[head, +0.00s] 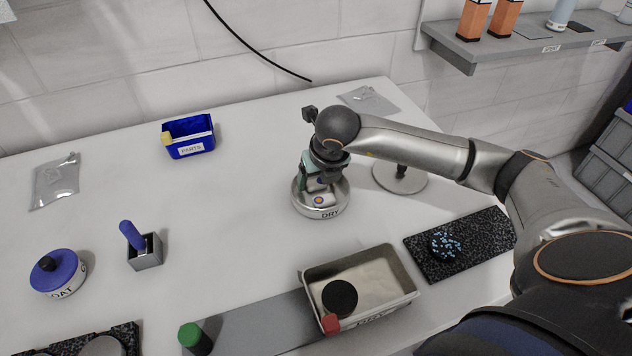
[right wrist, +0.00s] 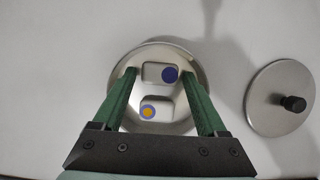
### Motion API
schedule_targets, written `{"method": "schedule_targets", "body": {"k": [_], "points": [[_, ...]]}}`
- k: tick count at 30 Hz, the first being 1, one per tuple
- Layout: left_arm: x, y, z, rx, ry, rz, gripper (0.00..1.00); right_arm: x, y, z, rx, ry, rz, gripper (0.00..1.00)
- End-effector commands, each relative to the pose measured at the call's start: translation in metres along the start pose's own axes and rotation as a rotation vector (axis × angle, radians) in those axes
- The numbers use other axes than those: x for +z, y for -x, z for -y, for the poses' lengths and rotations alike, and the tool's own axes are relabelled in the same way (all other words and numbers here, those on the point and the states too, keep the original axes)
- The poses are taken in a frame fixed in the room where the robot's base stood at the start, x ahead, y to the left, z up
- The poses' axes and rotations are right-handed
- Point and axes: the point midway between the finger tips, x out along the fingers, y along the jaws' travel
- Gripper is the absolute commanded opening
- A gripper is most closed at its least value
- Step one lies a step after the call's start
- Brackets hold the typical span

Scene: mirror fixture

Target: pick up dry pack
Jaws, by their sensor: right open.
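An open round metal tin (head: 320,212) labelled DRY stands on the table. In the right wrist view, the tin (right wrist: 158,53) holds two small pale packs. The farther pack (right wrist: 151,73) has a solid blue dot; the nearer pack (right wrist: 157,113) has an orange dot with a blue ring. My right gripper (head: 317,184) points down into the tin and is open. In the right wrist view, its green fingers (right wrist: 159,74) stand on either side of the packs, with nothing held between them. One pack (head: 320,201) shows in the head view. My left gripper is not in view.
A metal lid (right wrist: 280,100) with a black knob lies to the right of the tin. A tray (head: 405,270) with a black disc and a black speckled mat (head: 485,240) are nearer. A blue parts bin (head: 190,142) is at left back.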

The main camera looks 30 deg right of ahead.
Motion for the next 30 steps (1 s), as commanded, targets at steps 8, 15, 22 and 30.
{"method": "schedule_targets", "body": {"k": [8,15,22,30], "points": [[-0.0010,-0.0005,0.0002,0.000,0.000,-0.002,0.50,-0.0002,0.0000,-0.0002,0.000,0.000,0.000,0.64],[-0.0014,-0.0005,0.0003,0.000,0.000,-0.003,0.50,-0.0001,0.0003,-0.0002,0.000,0.000,0.000,0.37],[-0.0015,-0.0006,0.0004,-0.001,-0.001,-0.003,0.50,-0.0001,0.0004,-0.0002,0.000,0.000,0.000,0.11],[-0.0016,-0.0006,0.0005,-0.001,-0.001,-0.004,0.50,0.0003,0.0009,-0.0002,0.000,0.000,0.000,0.07]]}}
